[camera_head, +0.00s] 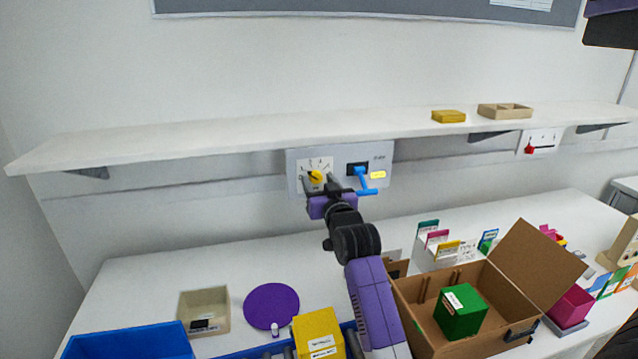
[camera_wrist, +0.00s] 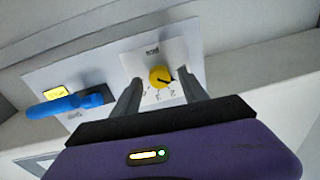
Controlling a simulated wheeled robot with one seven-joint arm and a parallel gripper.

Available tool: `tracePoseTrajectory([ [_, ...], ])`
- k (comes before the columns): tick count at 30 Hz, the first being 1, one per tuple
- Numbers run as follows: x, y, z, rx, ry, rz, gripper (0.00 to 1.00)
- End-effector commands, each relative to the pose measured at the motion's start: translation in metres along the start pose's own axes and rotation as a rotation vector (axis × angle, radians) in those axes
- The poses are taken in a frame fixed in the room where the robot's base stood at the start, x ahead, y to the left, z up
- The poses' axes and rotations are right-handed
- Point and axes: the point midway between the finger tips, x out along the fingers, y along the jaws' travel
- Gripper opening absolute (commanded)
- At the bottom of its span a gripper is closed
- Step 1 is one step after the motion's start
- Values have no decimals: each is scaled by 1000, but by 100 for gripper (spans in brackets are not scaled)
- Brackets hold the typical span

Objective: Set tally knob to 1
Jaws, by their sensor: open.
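The yellow tally knob (camera_head: 315,176) sits on a white dial plate with numbers, on the left of a grey wall panel (camera_head: 294,180) below the shelf. In the wrist view the knob (camera_wrist: 160,76) lies between my fingertips, with a dark pointer mark toward the lower right; the dial numbers appear upside down. I cannot tell surely which number it points to. My gripper (camera_wrist: 160,82) is open, one finger on each side of the knob, with gaps showing. How close the tips are in depth is unclear. In the head view my gripper (camera_head: 320,186) partly covers the dial.
A blue lever (camera_head: 366,190) sticks out of the same panel, right of the knob. The white shelf (camera_head: 230,143) runs just above. Below, the table holds a cardboard box (camera_head: 420,300), a blue bin (camera_head: 130,342) and a purple disc (camera_head: 271,305).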

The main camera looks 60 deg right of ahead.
Motion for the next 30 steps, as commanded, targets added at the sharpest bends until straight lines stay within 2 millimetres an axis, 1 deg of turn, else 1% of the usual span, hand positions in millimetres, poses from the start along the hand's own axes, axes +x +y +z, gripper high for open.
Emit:
tracePoseTrajectory([
  [2, -3, 0, 1, 0, 0, 0, 51],
  [5, -13, 0, 2, 0, -1, 0, 51],
  [12, -53, 0, 2, -2, 1, -1, 51],
  [15, -66, 0, 2, 0, -1, -1, 51],
  [18, -74, 0, 2, 0, -1, -1, 51],
  [22, -78, 0, 0, 0, 1, 0, 51],
  [30, -78, 0, 0, 0, 0, 0, 51],
])
